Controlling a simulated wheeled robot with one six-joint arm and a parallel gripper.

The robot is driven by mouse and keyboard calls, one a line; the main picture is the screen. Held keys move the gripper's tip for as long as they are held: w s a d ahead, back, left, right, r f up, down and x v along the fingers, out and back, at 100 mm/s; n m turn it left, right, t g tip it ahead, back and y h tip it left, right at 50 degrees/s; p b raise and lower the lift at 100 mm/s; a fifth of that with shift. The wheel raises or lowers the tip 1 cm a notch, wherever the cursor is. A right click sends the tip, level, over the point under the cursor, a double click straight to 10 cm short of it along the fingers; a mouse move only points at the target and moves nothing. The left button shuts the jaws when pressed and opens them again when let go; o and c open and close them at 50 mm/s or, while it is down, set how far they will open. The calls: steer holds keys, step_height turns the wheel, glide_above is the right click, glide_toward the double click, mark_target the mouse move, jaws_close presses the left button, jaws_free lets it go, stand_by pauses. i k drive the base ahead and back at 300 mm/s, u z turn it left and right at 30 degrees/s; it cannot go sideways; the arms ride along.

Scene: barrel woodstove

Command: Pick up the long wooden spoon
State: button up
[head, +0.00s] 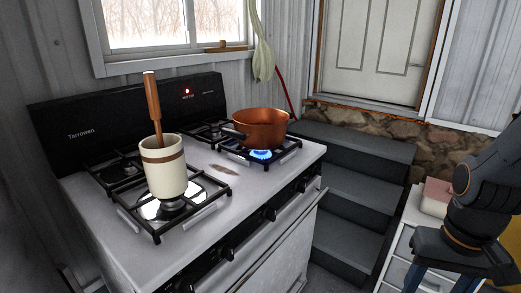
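A long wooden spoon (153,97) stands nearly upright in a cream crock (165,175) with a brown band. Its reddish-brown handle sticks up above the rim, and its lower end is hidden inside. The crock stands on the front left burner of the white stove (225,195). My gripper (438,282) is at the lower right, far from the spoon and pointing down. Its two blue fingers are spread apart with nothing seen between them. Their tips are cut off by the picture's bottom edge.
A copper pot (262,127) sits over a lit blue flame (261,154) on the right burner. A brownish patch (224,169) lies on the stove top between the grates. Dark steps (352,195) rise right of the stove. A white drawer unit (408,235) stands by my arm.

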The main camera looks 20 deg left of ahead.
mark_target(149, 79)
steer(key=u, duration=0.2)
steer(key=k, duration=0.4)
steer(key=u, duration=1.4)
